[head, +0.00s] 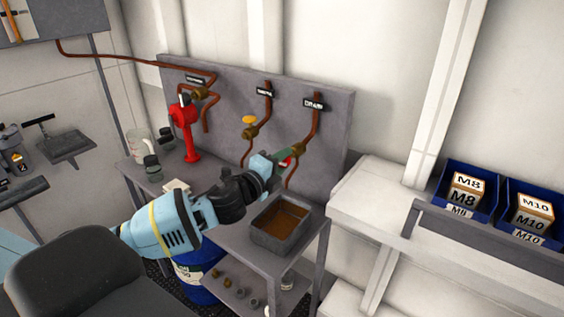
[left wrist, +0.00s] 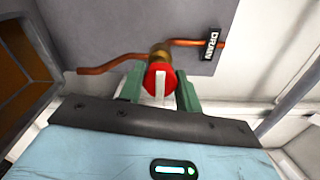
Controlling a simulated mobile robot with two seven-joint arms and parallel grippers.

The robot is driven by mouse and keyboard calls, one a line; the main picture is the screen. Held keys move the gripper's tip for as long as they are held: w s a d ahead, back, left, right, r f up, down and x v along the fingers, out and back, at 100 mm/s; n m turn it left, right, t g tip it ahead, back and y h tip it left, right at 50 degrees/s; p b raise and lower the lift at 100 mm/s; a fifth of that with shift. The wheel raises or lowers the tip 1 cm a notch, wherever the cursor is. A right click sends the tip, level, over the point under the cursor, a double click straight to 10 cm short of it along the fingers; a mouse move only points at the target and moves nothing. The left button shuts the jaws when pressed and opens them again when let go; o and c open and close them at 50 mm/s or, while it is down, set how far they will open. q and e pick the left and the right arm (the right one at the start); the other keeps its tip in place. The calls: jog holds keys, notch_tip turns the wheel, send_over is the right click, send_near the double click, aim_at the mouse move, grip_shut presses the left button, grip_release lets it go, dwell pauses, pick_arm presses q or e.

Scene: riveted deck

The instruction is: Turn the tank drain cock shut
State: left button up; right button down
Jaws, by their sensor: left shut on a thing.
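The drain cock has a round red knob (left wrist: 158,72) with a pale bar across its face, on a brass body in a copper pipe under the DRAIN label (head: 314,104). In the left wrist view the bar runs up and down, roughly crosswise to the pipe. In the head view only a bit of red (head: 287,162) shows behind my fingers. My left gripper (head: 279,159) is at the cock, its green fingers (left wrist: 160,88) on both sides of the knob and shut on it. My right gripper is not in view.
A yellow-handled cock (head: 249,120) sits on the pipe to the left, and a red hand pump (head: 184,128) stands further left. A tray of brown liquid (head: 259,235) stands on the bench below. Blue bins (head: 482,213) are at the right.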

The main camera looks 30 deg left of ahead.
aim_at(280, 164)
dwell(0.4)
pick_arm(q)
jog(key=o, duration=1)
jog(key=shift+s, duration=0.1)
jog(key=s, duration=0.6)
jog(key=shift+s+a+f, duration=0.1)
jog(key=shift+s+a, duration=0.1)
jog(key=shift+a, duration=0.1)
jog(key=shift+s, duration=0.6)
